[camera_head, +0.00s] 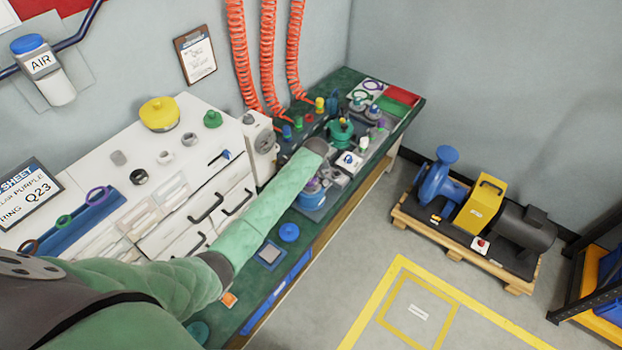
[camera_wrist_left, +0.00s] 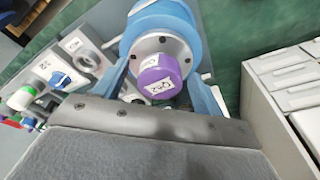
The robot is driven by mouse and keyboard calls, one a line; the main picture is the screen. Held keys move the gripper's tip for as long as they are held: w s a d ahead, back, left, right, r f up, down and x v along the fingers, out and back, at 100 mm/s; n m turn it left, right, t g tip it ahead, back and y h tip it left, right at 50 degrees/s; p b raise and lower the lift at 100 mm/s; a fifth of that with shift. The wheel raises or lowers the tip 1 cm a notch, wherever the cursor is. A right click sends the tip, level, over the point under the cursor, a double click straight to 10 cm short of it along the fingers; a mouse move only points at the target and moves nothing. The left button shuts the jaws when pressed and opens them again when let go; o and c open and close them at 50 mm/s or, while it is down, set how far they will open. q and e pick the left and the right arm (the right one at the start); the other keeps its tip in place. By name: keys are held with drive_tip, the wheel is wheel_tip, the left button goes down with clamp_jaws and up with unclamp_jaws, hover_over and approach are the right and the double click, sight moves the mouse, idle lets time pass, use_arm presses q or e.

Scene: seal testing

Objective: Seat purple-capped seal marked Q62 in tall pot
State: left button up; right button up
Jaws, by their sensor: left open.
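The purple-capped seal (camera_wrist_left: 160,77) shows in the left wrist view with a white label; its lettering is too blurred to read surely. It stands at the middle of a grey bolted flange (camera_wrist_left: 146,51) on a blue round pot (camera_wrist_left: 158,14). How deep it sits in the pot I cannot tell. The pot also shows in the head view (camera_head: 312,202), partly behind my left arm. My left gripper (camera_wrist_left: 163,90) is open, its blue fingers apart on either side of the seal and flange. My right gripper is in neither view.
A white block with a blue knob (camera_head: 349,160) and a teal pot (camera_head: 341,132) stand beyond on the green bench. White drawers (camera_head: 222,205) line the wall side. A sheet (camera_head: 31,197) reads purple and Q23. A blue disc (camera_head: 289,232) lies near the bench's front edge.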

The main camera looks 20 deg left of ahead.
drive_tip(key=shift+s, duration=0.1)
use_arm(q)
drive_tip(key=shift+r, duration=0.1)
drive_tip(key=r+b, duration=0.1)
drive_tip(key=r, duration=0.1)
drive_tip(key=r+b, duration=0.1)
drive_tip(key=r, duration=0.1)
drive_tip(key=s+d+r+b, duration=0.1)
drive_tip(key=r, duration=0.1)
drive_tip(key=shift+r, duration=0.8)
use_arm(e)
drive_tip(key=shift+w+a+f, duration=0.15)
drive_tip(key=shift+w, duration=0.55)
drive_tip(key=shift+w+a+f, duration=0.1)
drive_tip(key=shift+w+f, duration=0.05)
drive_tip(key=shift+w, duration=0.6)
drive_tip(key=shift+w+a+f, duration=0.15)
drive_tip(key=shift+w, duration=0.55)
